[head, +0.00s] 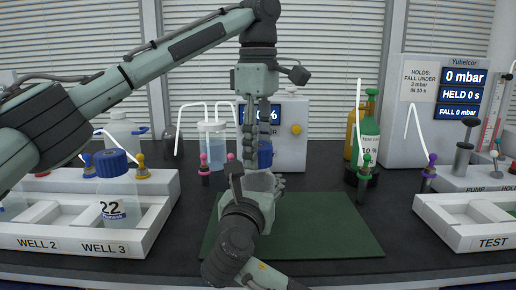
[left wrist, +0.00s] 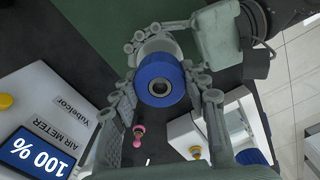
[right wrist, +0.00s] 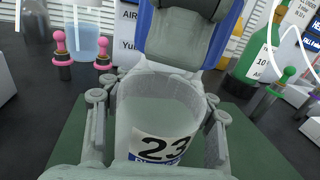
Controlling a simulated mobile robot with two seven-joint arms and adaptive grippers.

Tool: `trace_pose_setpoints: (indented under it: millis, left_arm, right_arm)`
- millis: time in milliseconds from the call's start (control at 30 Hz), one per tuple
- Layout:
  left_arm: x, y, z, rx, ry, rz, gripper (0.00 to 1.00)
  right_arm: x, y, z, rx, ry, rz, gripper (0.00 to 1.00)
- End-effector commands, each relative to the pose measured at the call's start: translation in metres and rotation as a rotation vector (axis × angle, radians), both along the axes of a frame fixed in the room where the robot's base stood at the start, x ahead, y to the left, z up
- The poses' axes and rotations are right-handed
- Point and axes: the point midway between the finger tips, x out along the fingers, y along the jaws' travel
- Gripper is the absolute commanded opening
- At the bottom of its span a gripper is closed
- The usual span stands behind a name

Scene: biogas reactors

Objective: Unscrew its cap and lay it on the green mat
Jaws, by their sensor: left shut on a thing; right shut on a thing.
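A clear bottle labelled 23 (right wrist: 165,125) stands upright with a blue cap (left wrist: 158,85) at its top. My left gripper (head: 257,152) comes down from above and is shut on the cap, one finger on each side in the left wrist view. My right gripper (head: 257,184) is shut on the bottle body, its fingers on both sides in the right wrist view. The cap also shows partly in the head view (head: 266,154). I cannot tell whether its thread is loose. The green mat (head: 325,225) lies under and right of the grippers, its bare part free.
A white rack with Well 2 and Well 3 (head: 110,243) stands left, holding bottle 22 (head: 117,200). The Test tray (head: 465,232) is at the right. An air meter (head: 290,130), gas cylinders (head: 368,130) and a pink-topped fitting (head: 204,164) stand behind.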

Motion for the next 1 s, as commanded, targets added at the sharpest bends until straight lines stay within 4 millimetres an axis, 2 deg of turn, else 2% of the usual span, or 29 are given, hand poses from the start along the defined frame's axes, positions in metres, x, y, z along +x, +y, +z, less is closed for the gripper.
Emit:
trace_pose_setpoints:
  millis: [1000]
  left_arm:
    - [0.000,0.000,0.022,0.000,0.000,-0.002,0.10]
  right_arm:
    - [0.000,0.000,0.000,0.000,0.000,0.000,0.00]
